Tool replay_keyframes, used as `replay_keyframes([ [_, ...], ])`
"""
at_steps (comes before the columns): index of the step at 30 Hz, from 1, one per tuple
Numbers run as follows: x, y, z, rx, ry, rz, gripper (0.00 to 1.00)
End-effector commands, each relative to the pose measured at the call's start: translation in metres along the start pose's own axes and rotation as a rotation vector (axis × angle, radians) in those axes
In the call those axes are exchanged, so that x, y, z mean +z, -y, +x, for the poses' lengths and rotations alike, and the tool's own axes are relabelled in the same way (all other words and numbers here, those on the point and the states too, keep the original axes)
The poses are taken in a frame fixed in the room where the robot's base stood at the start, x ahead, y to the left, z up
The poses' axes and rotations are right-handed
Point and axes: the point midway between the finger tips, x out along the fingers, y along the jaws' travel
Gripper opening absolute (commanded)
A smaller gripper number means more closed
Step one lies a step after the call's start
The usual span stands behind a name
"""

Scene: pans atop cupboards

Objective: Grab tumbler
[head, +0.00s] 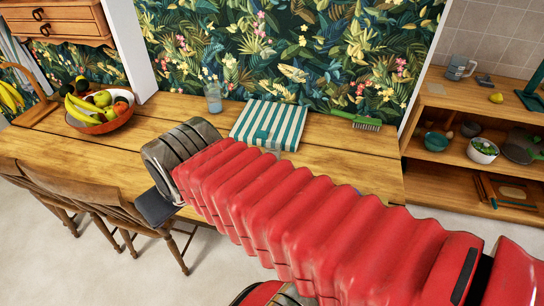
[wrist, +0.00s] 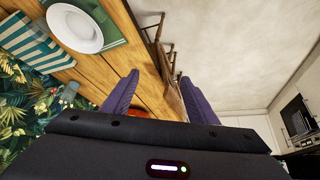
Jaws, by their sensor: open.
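The tumbler (head: 213,97) is a clear, bluish glass standing upright on the wooden table (head: 330,135), near its back edge by the leafy wallpaper. A small bluish shape at the left of the wrist view looks like the same tumbler (wrist: 70,92), left of my fingers and apart from them. My gripper (wrist: 158,90) is open, with two purple fingers spread and nothing held between them. In the head view my red arm reaches across the table, and its fingers are hidden or too unclear to tell.
A fruit bowl (head: 98,115) stands left of the tumbler. A striped cloth (head: 270,125) and a green brush (head: 358,121) lie to its right. Wooden chairs (head: 100,205) line the front edge. A white plate (wrist: 75,25) shows in the wrist view. Shelves (head: 475,180) stand at right.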

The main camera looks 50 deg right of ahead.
Motion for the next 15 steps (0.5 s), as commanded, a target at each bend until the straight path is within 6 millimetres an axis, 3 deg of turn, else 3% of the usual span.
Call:
replay_keyframes([
  [9,-0.042,-0.084,0.062,0.151,-0.097,0.102,0.53],
  [15,-0.055,-0.143,0.098,0.232,-0.163,0.149,0.53],
])
